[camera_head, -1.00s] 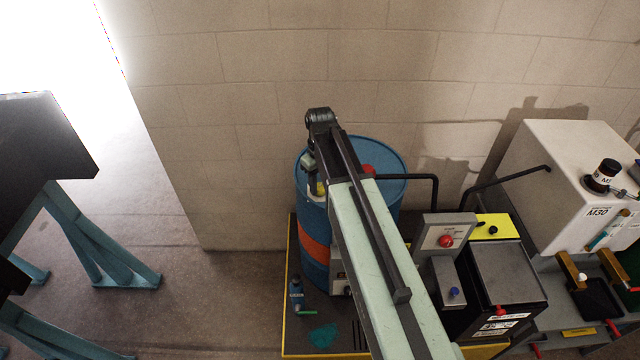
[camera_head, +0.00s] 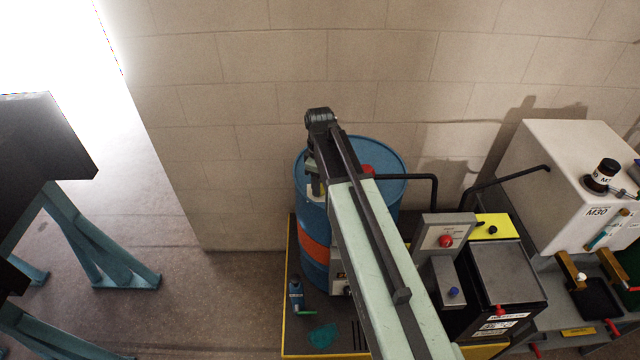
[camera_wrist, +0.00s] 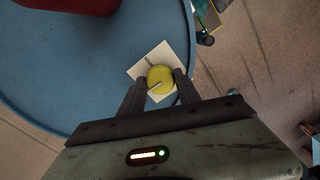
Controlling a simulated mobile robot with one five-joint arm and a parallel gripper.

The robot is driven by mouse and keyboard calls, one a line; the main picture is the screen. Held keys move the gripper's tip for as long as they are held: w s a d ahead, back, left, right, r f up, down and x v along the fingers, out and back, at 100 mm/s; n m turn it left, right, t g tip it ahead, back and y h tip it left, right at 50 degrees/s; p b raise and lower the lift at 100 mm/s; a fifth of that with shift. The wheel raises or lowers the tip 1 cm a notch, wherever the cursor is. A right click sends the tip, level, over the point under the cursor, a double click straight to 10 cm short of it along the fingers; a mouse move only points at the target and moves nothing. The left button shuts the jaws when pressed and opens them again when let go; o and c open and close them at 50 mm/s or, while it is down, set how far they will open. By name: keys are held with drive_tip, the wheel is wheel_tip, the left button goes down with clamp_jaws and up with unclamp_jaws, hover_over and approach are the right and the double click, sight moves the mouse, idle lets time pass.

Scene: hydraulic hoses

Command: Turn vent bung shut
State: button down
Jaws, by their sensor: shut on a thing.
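The vent bung (camera_wrist: 160,79) is a round yellow cap with a pale line marked on it. It sits over a white square plate (camera_wrist: 145,66) near the rim of the blue drum top (camera_wrist: 85,75), which also shows in the head view (camera_head: 390,187). My gripper (camera_wrist: 158,88) is over the drum's edge in the wrist view, its two dark fingers on either side of the bung and shut on it. In the head view my arm hides most of the drum's front, and the bung cannot be made out there.
A red fitting (camera_wrist: 75,4) stands on the drum top, beside a black pipe (camera_head: 434,195). A small blue bottle (camera_head: 296,290) stands on the yellow-edged platform. A control box (camera_head: 445,240) and a white tank (camera_head: 560,185) are at the right.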

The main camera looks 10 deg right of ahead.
drive_tip(key=c, duration=0.9)
unclamp_jaws()
drive_tip(key=shift+o, duration=0.2)
drive_tip(key=shift+r, duration=0.15)
wheel_tip(320, 180, up, 8)
drive_tip(key=p, duration=0.8)
drive_tip(key=shift+f, duration=0.25)
